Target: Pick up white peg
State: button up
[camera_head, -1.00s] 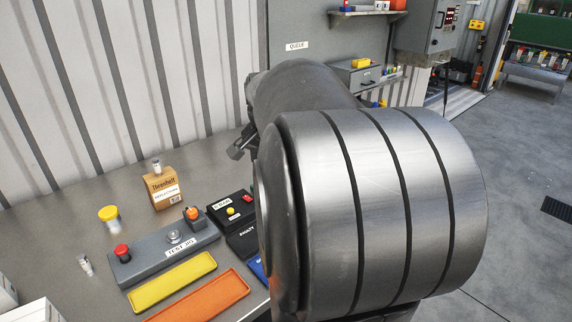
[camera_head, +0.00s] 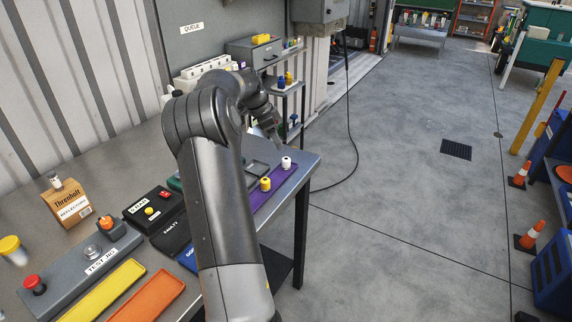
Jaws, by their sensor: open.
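A small white peg (camera_head: 286,163) with a dark top stands at the far end of the purple tray (camera_head: 262,200), near the table's right edge. A yellow peg (camera_head: 265,184) stands nearer on the same tray. My gripper (camera_head: 276,140) hangs at the end of my bent arm, a little behind and left of the white peg and apart from it. It is small and dark here, with its fingers open and nothing visible between them. My arm hides the near left part of the tray.
The grey test jig (camera_head: 80,262), yellow tray (camera_head: 103,291), orange tray (camera_head: 148,295) and cardboard box (camera_head: 66,205) are on the table (camera_head: 118,165) at left. A shelf unit (camera_head: 284,84) with small items stands behind. Open floor lies right of the table edge.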

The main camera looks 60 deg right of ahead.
aim_at(286, 159)
jog(key=x, duration=1)
jog(key=shift+a+f, duration=0.1)
jog(key=shift+f, duration=0.15)
jog(key=shift+c, duration=0.2)
jog(key=c, duration=1)
jog(key=shift+r, duration=0.1)
